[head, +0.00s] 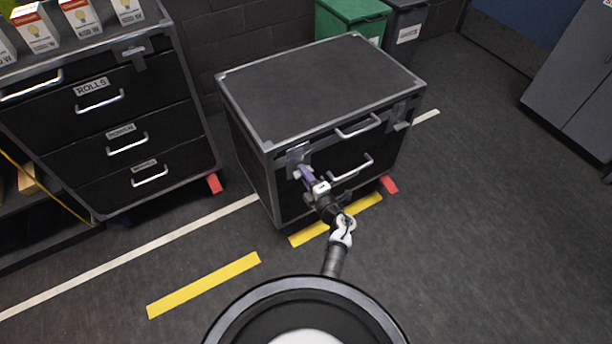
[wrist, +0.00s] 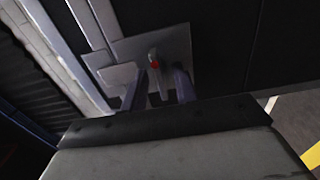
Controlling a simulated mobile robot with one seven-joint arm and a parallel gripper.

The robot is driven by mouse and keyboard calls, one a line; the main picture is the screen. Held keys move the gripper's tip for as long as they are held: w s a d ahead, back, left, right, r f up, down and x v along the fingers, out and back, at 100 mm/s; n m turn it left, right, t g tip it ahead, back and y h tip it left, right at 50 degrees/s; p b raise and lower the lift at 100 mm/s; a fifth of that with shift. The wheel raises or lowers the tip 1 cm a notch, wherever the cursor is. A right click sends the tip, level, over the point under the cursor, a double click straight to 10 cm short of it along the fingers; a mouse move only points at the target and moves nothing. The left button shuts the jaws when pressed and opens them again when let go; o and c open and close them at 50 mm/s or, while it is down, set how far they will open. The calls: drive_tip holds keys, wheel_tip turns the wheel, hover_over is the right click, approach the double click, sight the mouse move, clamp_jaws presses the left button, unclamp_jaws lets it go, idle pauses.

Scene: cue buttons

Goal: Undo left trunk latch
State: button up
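The black trunk (head: 318,85) with silver edges stands on the floor in the middle of the head view, lid closed. Its left latch (head: 296,157) is on the front near the left corner, partly hidden by my gripper (head: 303,172). In the wrist view, the left latch (wrist: 172,48) is a grey metal plate with a small lever and a red spot. My gripper (wrist: 158,80) has its two dark fingers apart, one on each side of the lever. I cannot tell whether they touch it. The right latch (head: 401,120) is on the front near the right corner.
A drawer cabinet (head: 103,116) with boxes on top stands at left. Green (head: 350,20) and dark bins (head: 406,32) stand behind the trunk. A grey cabinet (head: 575,85) is at far right. Open floor with yellow and white stripes lies in front and to the right.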

clamp_jaws()
drive_tip(key=shift+m+p, duration=4.5)
drive_tip(key=shift+m, duration=4.5)
